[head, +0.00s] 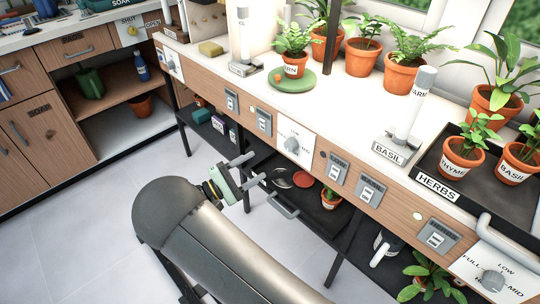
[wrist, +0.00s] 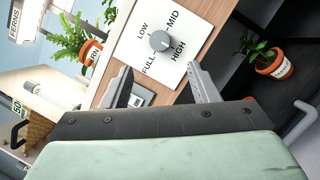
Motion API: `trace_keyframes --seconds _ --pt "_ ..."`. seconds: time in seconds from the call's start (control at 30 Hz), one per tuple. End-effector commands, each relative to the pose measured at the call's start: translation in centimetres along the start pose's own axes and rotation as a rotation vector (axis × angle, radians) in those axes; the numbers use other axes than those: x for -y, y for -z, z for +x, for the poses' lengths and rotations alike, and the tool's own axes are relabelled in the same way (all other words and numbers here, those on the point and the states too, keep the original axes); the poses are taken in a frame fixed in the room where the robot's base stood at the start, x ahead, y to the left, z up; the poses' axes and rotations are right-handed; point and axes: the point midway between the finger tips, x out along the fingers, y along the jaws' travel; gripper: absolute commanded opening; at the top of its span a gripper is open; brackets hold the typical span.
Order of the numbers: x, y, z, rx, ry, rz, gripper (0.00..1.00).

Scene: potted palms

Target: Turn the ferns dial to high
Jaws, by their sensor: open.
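A grey round dial (head: 291,144) sits on a white panel on the wooden front of the bench. It shows close up in the wrist view (wrist: 160,41), ringed by the words LOW, MID, HIGH and FULL. I cannot tell which word its pointer faces. A fern in a pot (head: 293,66) stands on a green saucer above and behind it. A lamp base (wrist: 20,18) reads FERNS at the upper left of the wrist view. My gripper (head: 257,167) is open and empty, in front of the panel and apart from the dial; its fingers (wrist: 160,68) spread to either side of it.
Another dial (head: 493,281) is at the lower right, and one (head: 172,65) at the far left. Grey switches (head: 263,122) line the bench front. A dark shelf with a handle (head: 283,207) lies below my gripper. The floor (head: 90,215) at left is clear.

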Motion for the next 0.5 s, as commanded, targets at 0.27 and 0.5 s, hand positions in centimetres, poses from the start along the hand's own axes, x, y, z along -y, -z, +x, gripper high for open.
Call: trace_keyframes --seconds 0.27,0.5 --pt "0.0 0.0 -5.3 -0.002 0.000 0.001 0.55" --pt "0.0 0.0 -6.6 0.000 0.001 0.001 0.55"
